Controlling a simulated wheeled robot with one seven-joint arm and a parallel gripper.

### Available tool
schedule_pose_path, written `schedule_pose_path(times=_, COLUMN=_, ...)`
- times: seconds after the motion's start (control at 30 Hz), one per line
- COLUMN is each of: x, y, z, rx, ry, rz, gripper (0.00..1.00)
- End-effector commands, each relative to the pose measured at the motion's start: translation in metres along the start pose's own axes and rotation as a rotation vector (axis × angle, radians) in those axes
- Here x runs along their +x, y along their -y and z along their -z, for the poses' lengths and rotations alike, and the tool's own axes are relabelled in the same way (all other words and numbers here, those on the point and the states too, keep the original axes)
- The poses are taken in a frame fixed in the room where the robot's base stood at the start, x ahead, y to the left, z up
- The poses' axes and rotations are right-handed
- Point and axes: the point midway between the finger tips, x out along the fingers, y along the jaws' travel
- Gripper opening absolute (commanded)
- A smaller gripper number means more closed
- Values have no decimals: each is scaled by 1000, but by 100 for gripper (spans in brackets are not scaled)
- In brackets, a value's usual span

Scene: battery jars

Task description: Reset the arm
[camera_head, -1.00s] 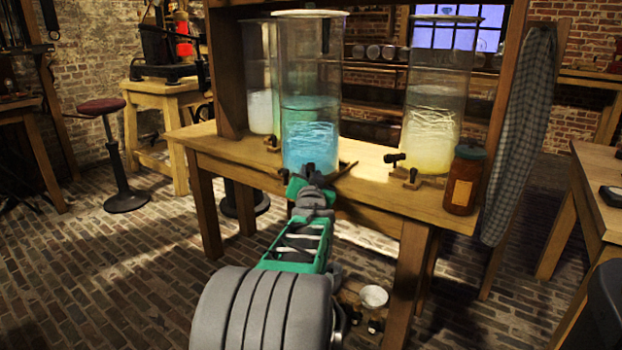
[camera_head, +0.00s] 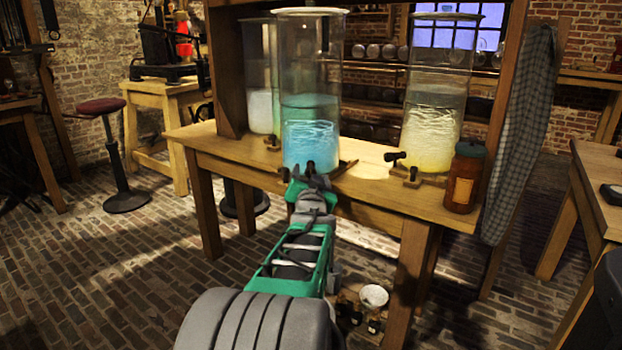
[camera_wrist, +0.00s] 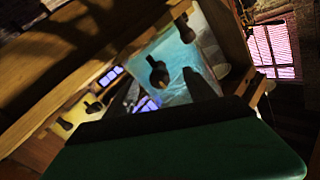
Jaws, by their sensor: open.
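My gripper (camera_head: 309,172) is at the front edge of the wooden table, in front of the tall glass jar with blue liquid (camera_head: 310,143). Its jaws are open and I see nothing held in them. The jar's dark tap is close to the jaws; I cannot tell whether they touch. In the wrist view the blue jar (camera_wrist: 178,58) and a dark tap (camera_wrist: 157,72) show beyond the green gripper body (camera_wrist: 180,150).
A jar with yellow liquid (camera_head: 432,135) and a brown lidded jar (camera_head: 464,180) stand at the table's (camera_head: 390,213) right. Another jar (camera_head: 259,105) stands behind left. Small items, including a white bowl (camera_head: 374,296), are below the table.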

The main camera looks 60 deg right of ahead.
Motion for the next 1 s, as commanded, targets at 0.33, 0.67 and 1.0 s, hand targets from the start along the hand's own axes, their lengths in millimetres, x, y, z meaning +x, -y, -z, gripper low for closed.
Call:
schedule_pose_path(times=0.33, x=-24, y=0, z=0, rx=0, ry=1, rz=-1, gripper=64)
schedule_pose_path(times=0.67, x=-26, y=29, z=5, rx=-12, ry=47, rz=24, gripper=64)
schedule_pose_path(times=1.0, x=-142, y=261, z=-13, rx=-251, ry=590, rz=270, gripper=64)
